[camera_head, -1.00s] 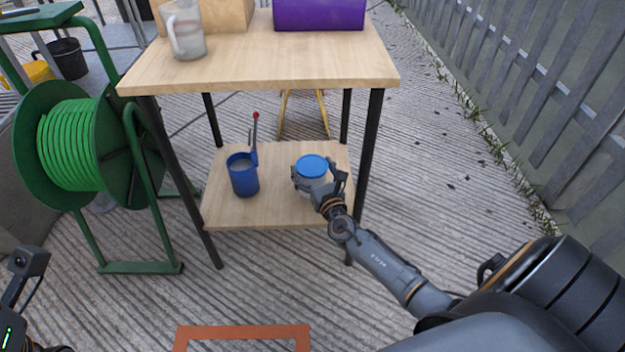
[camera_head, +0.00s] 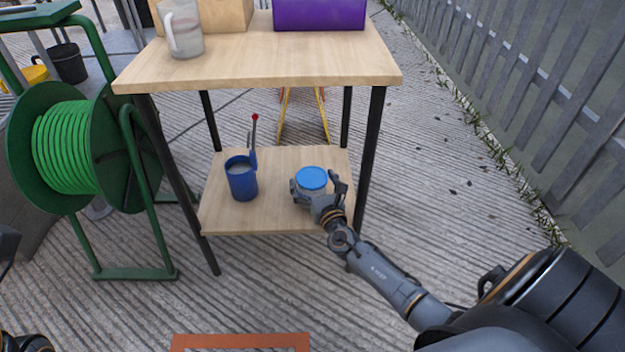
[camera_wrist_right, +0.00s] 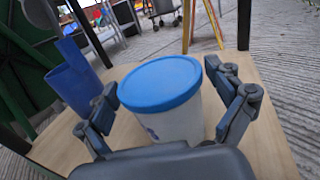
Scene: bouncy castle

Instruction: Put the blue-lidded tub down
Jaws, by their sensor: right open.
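The blue-lidded tub (camera_head: 313,178) stands upright on the lower shelf (camera_head: 270,216) of the wooden table, right of its middle. In the right wrist view the tub (camera_wrist_right: 165,100) shows a blue lid and a whitish body. My right gripper (camera_head: 319,187) is around the tub at shelf height. Its fingers (camera_wrist_right: 165,112) are spread on either side of the tub, with a gap visible on both sides. My left arm shows only as a small dark part at the lower left edge, and its gripper is out of view.
A blue mug (camera_head: 241,178) with a red-tipped stick stands left of the tub. The tabletop (camera_head: 260,62) above holds a clear jug (camera_head: 183,30) and a purple box (camera_head: 319,14). A green hose reel (camera_head: 72,150) stands left. Table legs flank the shelf.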

